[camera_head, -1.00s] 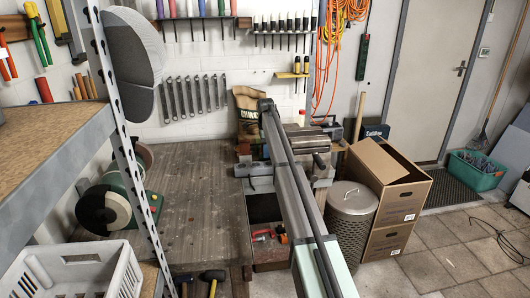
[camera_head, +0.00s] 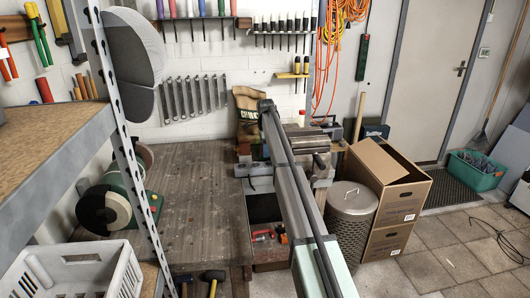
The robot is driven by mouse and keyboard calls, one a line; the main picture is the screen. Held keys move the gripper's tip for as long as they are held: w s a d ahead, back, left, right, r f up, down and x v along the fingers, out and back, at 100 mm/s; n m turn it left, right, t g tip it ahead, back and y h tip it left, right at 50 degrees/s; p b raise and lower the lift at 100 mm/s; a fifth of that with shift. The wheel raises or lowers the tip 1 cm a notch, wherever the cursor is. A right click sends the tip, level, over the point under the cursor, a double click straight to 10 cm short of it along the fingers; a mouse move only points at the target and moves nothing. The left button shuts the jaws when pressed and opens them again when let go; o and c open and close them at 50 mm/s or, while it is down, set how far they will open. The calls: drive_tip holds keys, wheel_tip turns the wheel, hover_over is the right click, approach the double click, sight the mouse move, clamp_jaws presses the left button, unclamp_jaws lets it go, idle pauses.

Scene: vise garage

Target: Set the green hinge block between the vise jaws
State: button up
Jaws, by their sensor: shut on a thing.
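A dark grey metal vise (camera_head: 308,140) stands at the right end of the workbench, just right of my arm. My arm crosses the picture from the lower right up to the bench and covers the vise's left side. I cannot make out the gap between its jaws. I cannot see the green hinge block. My gripper does not show clearly either; my arm hides the area where it may be.
The wooden workbench (camera_head: 200,195) is mostly clear left of my arm. A bench grinder (camera_head: 105,207) stands at its left. A brown sack (camera_head: 246,112) is behind the arm. Cardboard boxes (camera_head: 395,205) and a metal bin (camera_head: 352,212) stand right of the bench.

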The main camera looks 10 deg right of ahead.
wheel_tip(320, 180, down, 2)
drive_tip(key=shift+s+f, duration=0.1)
drive_tip(key=shift+f, duration=0.1)
drive_tip(key=shift+r, duration=0.45)
drive_tip(key=shift+c, duration=0.4)
drive_tip(key=shift+w+r, duration=0.2)
drive_tip(key=shift+r, duration=0.35)
clamp_jaws()
drive_tip(key=shift+w+r, duration=0.15)
drive_tip(key=shift+r, duration=0.5)
wheel_tip(320, 180, up, 18)
drive_tip(key=shift+r, duration=0.25)
